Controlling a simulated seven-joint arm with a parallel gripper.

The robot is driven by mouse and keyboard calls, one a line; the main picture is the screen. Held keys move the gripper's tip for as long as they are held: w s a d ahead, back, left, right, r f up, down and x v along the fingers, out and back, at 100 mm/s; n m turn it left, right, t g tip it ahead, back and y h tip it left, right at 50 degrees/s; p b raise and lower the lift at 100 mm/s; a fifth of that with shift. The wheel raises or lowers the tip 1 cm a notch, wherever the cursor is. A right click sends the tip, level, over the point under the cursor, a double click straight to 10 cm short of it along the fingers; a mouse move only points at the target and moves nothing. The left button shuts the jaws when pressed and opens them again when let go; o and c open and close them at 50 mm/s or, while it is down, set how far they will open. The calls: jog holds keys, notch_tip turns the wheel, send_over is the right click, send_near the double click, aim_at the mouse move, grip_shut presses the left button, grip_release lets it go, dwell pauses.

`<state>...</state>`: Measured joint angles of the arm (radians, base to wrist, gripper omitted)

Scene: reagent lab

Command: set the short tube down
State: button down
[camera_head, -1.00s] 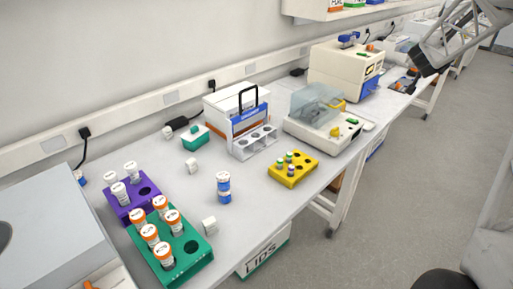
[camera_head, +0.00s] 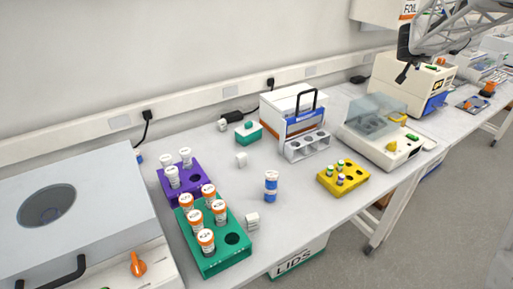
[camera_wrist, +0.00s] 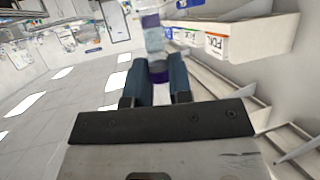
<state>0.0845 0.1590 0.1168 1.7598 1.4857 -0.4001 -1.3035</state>
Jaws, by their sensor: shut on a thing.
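My gripper (camera_wrist: 158,88) is shut on a short tube (camera_wrist: 153,42) with purple bands and a pale body, which sticks out beyond the fingertips in the wrist view. In the head view my gripper (camera_head: 403,74) hangs above the bench at the upper right, in front of the beige machine; the tube cannot be made out there. A purple rack (camera_head: 166,187) holds white-capped tubes and has an empty hole. A green rack (camera_head: 212,269) holds several orange-capped tubes and has an empty hole.
A grey rack (camera_head: 308,148) stands before a white box with a black handle. A clear-lidded machine (camera_head: 376,120) is right of it. A grey lidded machine (camera_head: 65,200) fills the left.

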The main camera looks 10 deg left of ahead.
jog(key=s+a+f+m+h, duration=0.1)
jog(key=s+a, duration=0.1)
jog(key=a, duration=1.9)
jog(key=s+a+f, duration=0.1)
jog(key=s+a, duration=0.1)
jog(key=a, duration=1.9)
jog(key=s+a+f, duration=0.2)
jog(key=s+a, duration=0.5)
jog(key=a, duration=0.4)
jog(key=s+a+f, duration=0.3)
jog(key=s+a, duration=0.5)
jog(key=a, duration=0.4)
notch_tip(320, 180, down, 11)
jog(key=g, duration=0.1)
jog(key=shift+m+h, duration=0.3)
jog(key=shift+d, duration=0.1)
notch_tip(320, 180, down, 6)
jog(key=shift+f, duration=1.9)
